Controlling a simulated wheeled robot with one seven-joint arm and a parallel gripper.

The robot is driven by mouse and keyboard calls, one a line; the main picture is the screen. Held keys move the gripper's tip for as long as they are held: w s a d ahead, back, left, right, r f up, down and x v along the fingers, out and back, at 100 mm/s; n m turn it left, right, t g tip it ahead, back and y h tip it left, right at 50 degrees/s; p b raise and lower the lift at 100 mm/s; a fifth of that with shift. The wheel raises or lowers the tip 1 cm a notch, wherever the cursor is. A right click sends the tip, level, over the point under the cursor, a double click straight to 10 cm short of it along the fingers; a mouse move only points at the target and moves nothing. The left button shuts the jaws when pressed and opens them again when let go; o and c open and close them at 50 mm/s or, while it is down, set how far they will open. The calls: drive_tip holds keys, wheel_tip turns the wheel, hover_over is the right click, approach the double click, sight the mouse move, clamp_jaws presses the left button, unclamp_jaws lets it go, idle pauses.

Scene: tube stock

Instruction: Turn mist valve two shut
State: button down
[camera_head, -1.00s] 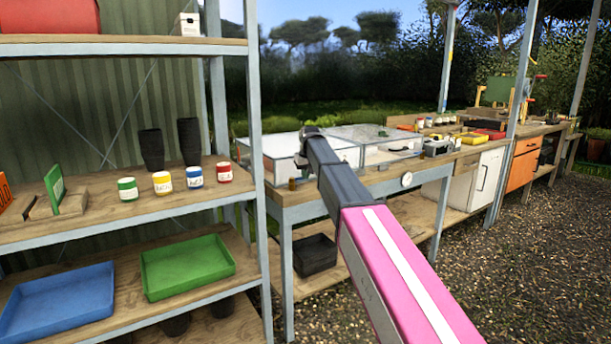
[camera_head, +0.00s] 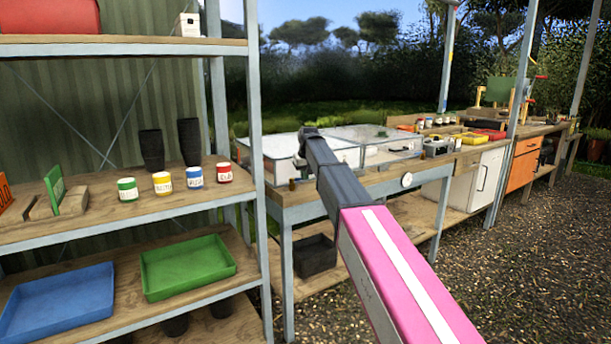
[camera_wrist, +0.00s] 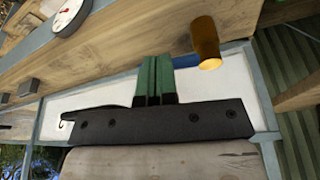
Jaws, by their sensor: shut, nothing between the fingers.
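I cannot make out mist valve two for certain in either view. In the wrist view my gripper (camera_wrist: 154,98) is shut and empty, its green fingers together over a white surface beside the wooden bench edge. A brass-coloured cylinder (camera_wrist: 205,40) stands to the right of the fingertips, apart from them; a small brown piece (camera_head: 293,184) shows on the bench in the head view.
A round white dial (camera_wrist: 72,14) is on the bench's front edge, also seen in the head view (camera_head: 407,179). A metal shelf rack (camera_head: 257,130) with trays and jars stands close at left. Gravel ground (camera_head: 510,270) is open at right.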

drive_tip(key=shift+s+a, duration=0.2)
drive_tip(key=shift+s, duration=0.15)
